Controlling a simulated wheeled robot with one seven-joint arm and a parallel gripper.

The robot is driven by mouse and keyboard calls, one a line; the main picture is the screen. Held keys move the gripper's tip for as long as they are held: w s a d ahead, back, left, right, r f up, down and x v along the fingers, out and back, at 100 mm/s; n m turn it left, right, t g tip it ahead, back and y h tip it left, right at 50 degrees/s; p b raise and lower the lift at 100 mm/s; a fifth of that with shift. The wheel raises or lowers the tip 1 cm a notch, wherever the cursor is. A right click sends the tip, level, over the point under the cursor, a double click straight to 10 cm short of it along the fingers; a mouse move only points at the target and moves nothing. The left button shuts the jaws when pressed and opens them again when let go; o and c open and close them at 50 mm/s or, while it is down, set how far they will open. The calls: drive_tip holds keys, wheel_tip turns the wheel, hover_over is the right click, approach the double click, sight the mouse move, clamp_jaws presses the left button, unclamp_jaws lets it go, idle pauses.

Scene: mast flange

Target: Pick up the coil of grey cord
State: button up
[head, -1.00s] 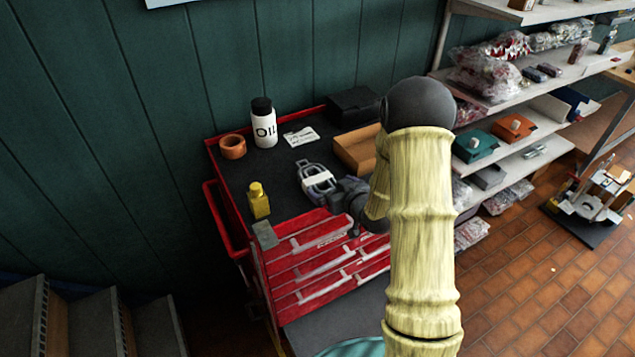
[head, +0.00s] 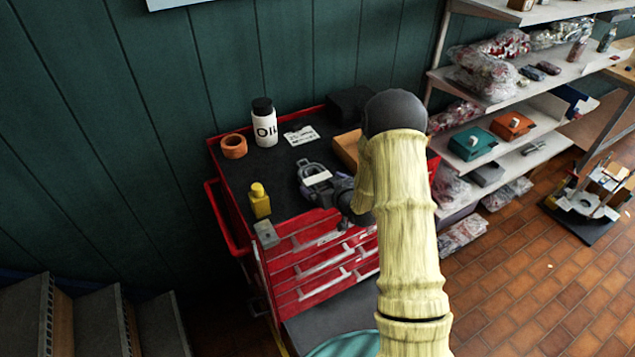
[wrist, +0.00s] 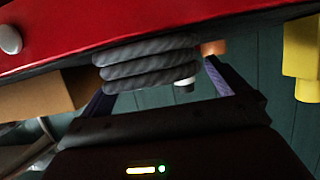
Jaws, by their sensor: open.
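The coil of grey cord (wrist: 150,62) shows in the wrist view as several stacked dark grey turns, close ahead of my gripper (wrist: 158,80). My two fingers stand apart, one on each side of the coil. The left finger looks very close to it; I cannot tell whether it touches. In the head view my gripper (head: 312,175) is low over the dark top of the red tool cart (head: 290,192), and the coil there cannot be told clearly from the fingers.
On the cart top are an orange roll (head: 233,146), a white oil bottle (head: 264,125), a paper label (head: 301,135), a yellow bottle (head: 260,200), a small grey box (head: 266,234), an open cardboard box (head: 346,148) and a black box (head: 350,103). Shelves (head: 480,97) stand at right.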

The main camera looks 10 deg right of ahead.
drive_tip(key=c, duration=1)
drive_tip(key=shift+r, duration=0.15)
wheel_tip(320, 180, up, 10)
drive_tip(key=b, duration=0.2)
